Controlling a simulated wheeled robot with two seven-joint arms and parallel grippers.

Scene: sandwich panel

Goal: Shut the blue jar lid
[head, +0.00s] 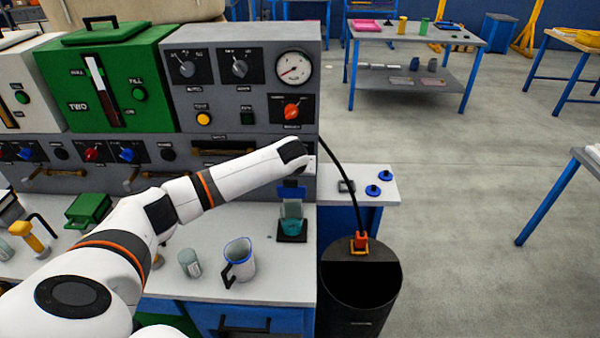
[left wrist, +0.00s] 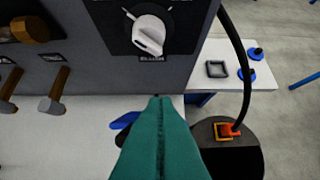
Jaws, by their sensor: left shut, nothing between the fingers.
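In the head view a small clear jar (head: 292,225) with teal contents stands upright on a dark base near the right end of the bench. A blue piece (head: 291,188), apparently its lid, shows above the jar and just below my left wrist; its exact angle is not clear. In the left wrist view part of a blue piece (left wrist: 124,121) shows just left of my left gripper (left wrist: 160,99). The teal fingers are together and empty, and they cover what lies below them. My right gripper is not in view.
A grey panel with knobs and a gauge (head: 294,68) rises behind the bench. A black bin (head: 360,292) with a dark hose stands at right. A blue-rimmed jug (head: 239,259) and a small glass (head: 189,262) stand left of the jar.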

